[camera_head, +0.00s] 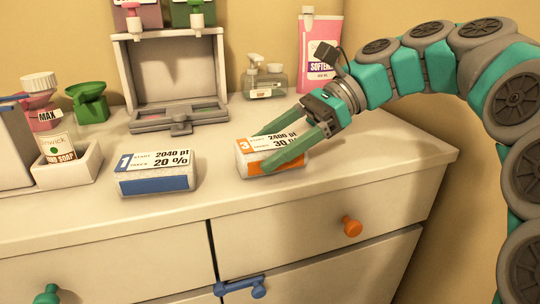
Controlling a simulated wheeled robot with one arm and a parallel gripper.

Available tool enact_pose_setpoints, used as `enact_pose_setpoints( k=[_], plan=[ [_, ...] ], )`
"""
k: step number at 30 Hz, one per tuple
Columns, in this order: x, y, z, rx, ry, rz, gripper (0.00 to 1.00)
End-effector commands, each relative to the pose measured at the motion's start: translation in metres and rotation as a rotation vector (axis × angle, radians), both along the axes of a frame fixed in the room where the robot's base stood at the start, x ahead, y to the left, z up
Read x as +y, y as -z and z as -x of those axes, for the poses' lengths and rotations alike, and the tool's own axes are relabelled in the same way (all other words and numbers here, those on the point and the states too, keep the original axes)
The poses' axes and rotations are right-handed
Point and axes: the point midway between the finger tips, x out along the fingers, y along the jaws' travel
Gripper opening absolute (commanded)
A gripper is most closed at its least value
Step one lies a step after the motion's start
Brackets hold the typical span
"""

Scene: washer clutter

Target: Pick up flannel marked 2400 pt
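The fingers look open around the block. Whether either finger touches it is hard to tell. The block appears to rest on the counter.
A similar block marked "1", 2040 pt, 20 % (154,173) lies to the left. Behind are a grey open-front dispenser (132,75), a soap bottle (265,82) and a pink softener pouch (318,50). A soap holder (68,168) stands left. The counter's right front is clear.

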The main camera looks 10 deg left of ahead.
Motion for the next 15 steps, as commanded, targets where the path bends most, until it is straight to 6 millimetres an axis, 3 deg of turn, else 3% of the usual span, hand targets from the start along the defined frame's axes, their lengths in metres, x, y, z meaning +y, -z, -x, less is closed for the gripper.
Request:
enact_pose_setpoints(
  k=[2,15],
  plan=[
    [-0.0001,0.0,0.0,0.0,0.0,0.0,0.72],
    [-0.0002,0.0,0.0,0.0,0.0,0.0,0.22]
  ],
)
